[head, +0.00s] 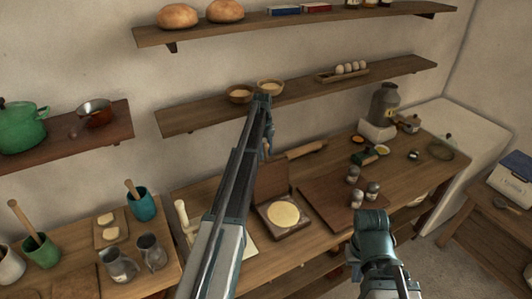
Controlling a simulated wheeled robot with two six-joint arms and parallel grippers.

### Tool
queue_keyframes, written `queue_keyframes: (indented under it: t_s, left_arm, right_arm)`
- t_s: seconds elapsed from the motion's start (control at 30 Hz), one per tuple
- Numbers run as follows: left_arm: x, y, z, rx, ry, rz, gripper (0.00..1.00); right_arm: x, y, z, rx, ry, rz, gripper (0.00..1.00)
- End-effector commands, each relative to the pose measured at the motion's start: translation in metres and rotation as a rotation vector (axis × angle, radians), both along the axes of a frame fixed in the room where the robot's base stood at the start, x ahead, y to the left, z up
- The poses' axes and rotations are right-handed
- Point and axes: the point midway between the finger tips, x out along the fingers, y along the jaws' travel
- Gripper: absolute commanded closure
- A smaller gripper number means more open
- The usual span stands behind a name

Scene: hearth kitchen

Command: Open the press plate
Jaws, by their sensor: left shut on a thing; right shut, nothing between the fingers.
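The wooden press stands on the counter, with a pale round dough disc (283,214) on its square base (285,231). Its press plate (271,180) is tilted up steeply at the back of the base, away from the dough. My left arm reaches across in front of the plate's left part. My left gripper (264,150) is at the plate's top edge, shut on the plate; the exact contact is small and partly hidden by the arm. My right gripper (356,270) is low at the front right, shut and empty, its fingertips hard to make out.
A rolling pin (306,149) lies behind the press. A dark board (328,203) and several small jars (354,174) are to its right. Metal mugs (151,251) stand at left. A shelf (330,88) with bowls (240,94) hangs above, close to my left arm.

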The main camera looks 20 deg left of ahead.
Motion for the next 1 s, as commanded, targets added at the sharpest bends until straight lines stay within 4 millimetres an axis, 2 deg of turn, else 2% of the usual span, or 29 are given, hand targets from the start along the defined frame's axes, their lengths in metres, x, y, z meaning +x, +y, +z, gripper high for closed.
queue_keyframes:
  t_s: [0.07,0.1,0.2,0.57,0.8,1.0]
  left_arm:
    - [0.000,0.001,0.000,0.004,-0.001,0.001,1.00]
    - [0.000,0.001,0.000,0.004,-0.001,0.001,0.53]
    - [0.000,0.001,0.000,0.003,0.000,0.001,0.35]
    - [-0.003,-0.003,0.001,0.010,-0.006,0.000,0.34]
    - [-0.028,-0.030,0.008,0.113,-0.086,-0.002,0.34]
    - [-0.052,-0.060,0.006,0.243,-0.187,-0.003,0.34]
  right_arm:
    - [0.000,0.000,0.000,0.000,0.000,0.000,1.00]
    - [0.000,0.000,0.000,0.000,0.000,0.000,1.00]
    - [0.000,0.000,0.000,0.000,0.000,0.000,1.00]
    - [0.000,0.000,0.001,0.000,0.000,0.000,1.00]
    - [0.000,0.000,0.010,0.000,0.000,0.000,1.00]
    - [0.000,0.000,0.004,0.000,0.000,0.000,1.00]
